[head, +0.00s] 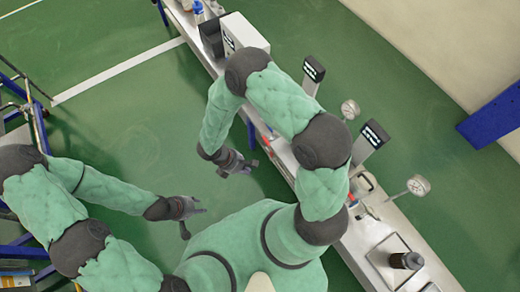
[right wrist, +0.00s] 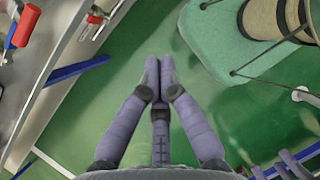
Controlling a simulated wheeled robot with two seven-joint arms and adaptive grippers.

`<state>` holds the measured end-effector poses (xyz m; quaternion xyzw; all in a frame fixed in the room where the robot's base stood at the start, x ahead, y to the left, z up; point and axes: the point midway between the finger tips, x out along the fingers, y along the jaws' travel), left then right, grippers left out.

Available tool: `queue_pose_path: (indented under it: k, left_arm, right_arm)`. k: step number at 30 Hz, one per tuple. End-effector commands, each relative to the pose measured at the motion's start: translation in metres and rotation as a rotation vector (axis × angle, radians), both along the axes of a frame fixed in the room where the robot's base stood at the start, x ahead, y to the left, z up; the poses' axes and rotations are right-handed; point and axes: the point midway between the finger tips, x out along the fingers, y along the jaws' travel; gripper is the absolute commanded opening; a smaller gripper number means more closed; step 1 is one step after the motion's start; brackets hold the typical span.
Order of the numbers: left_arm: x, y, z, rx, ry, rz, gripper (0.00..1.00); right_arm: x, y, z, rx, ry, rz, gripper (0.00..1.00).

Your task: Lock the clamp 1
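In the right wrist view a toggle clamp with a red handle (right wrist: 25,25) sits on the bench at the upper left. In the head view a small red part (head: 352,200) shows on the bench beside my right arm. I cannot tell which is clamp 1. My left gripper (head: 193,219) is open and empty, farther left.
The long grey bench (head: 345,245) runs from top to lower right, partly hidden by my right arm. It carries two displays (head: 313,70) (head: 375,135), two round gauges (head: 349,109) (head: 418,185), a white box (head: 243,33) and a black cylinder (head: 407,260).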

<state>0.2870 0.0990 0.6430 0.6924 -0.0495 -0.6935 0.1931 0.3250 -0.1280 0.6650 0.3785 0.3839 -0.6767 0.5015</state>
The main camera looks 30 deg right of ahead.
Motion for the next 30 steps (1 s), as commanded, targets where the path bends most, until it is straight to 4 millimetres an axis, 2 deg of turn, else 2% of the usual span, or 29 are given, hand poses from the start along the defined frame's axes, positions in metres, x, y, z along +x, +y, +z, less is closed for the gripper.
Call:
queue_pose_path:
  k: [1,3,6,9,22,26,30]
  left_arm:
    - [0.000,0.000,-0.010,0.000,0.000,0.000,0.40]
    - [0.000,0.000,-0.014,0.000,0.000,0.000,0.40]
    - [0.000,0.000,-0.018,0.000,0.000,0.000,0.40]
    - [0.000,0.000,-0.019,0.000,0.000,0.000,0.40]
    - [0.000,0.000,-0.020,0.000,-0.001,0.000,0.40]
    - [0.000,0.000,-0.026,0.000,-0.001,0.000,0.40]
    - [0.000,0.000,-0.036,0.000,-0.001,0.000,0.40]
  right_arm:
    - [0.016,-0.005,-0.002,-0.061,-0.031,0.085,0.00]
    - [0.035,-0.011,0.004,-0.138,-0.066,0.176,0.00]
    - [0.054,-0.016,0.012,-0.215,-0.102,0.257,0.00]
    - [0.063,-0.018,0.017,-0.254,-0.122,0.295,0.00]
    - [0.065,-0.021,0.016,-0.263,-0.123,0.300,0.00]
    - [0.065,-0.030,0.004,-0.262,-0.122,0.299,0.00]
    - [0.065,-0.045,-0.016,-0.261,-0.121,0.297,0.00]
